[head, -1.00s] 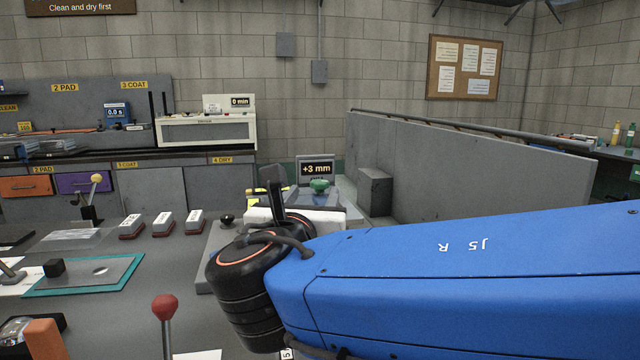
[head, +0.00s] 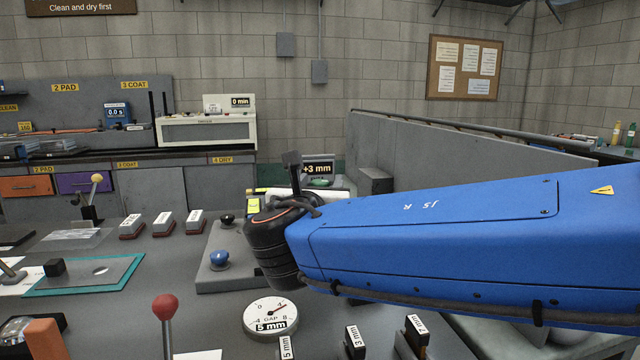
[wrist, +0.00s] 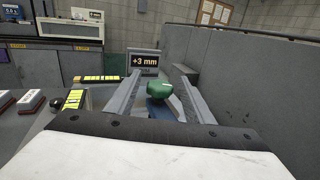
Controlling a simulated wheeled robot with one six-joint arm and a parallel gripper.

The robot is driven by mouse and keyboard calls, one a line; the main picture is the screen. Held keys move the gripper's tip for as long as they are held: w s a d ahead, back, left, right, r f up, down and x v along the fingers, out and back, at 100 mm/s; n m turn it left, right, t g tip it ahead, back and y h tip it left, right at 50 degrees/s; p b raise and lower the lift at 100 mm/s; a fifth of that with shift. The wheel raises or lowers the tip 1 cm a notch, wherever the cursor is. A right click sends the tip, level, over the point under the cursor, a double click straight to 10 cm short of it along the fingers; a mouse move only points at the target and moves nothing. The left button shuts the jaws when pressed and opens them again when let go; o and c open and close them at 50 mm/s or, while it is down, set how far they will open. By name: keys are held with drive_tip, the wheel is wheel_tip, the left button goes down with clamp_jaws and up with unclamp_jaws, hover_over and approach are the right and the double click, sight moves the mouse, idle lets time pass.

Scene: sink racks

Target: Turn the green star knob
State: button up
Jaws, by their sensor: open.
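The green star knob (wrist: 160,89) shows in the wrist view, in front of the display (wrist: 144,62) that reads +3 mm. My gripper (wrist: 163,74) is open, with one grey finger on each side of the knob in the picture. I see no finger touching it; how deep the knob sits between them is hard to tell. In the head view only a sliver of the knob (head: 320,183) shows below the display, behind my arm. My fingers are mostly hidden there.
A blue ball knob (head: 219,259) and a black knob (head: 227,219) stand on a grey plate to the left. A round GAP dial (head: 271,316) and a red-topped lever (head: 166,306) are nearer. A grey partition wall (head: 450,160) stands behind my arm.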

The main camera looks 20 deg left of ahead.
drive_tip(key=c, duration=1.1)
drive_tip(key=shift+o, duration=0.2)
drive_tip(key=shift+a+m+h, duration=0.1)
drive_tip(key=shift+m+h, duration=0.3)
drive_tip(key=shift+h, duration=0.2)
drive_tip(key=m+h, duration=0.1)
drive_tip(key=h, duration=0.1)
drive_tip(key=m+h, duration=0.2)
drive_tip(key=h, duration=0.1)
drive_tip(key=shift+m+h, duration=0.3)
drive_tip(key=m+g+h, duration=0.1)
drive_tip(key=m+h, duration=0.1)
drive_tip(key=h, duration=0.1)
drive_tip(key=m+g+h, duration=0.1)
drive_tip(key=m+h, duration=0.1)
drive_tip(key=h, duration=0.2)
drive_tip(key=shift+m+g, duration=0.4)
drive_tip(key=shift+r, duration=0.1)
drive_tip(key=o, duration=1.1)
drive_tip(key=shift+c, duration=0.2)
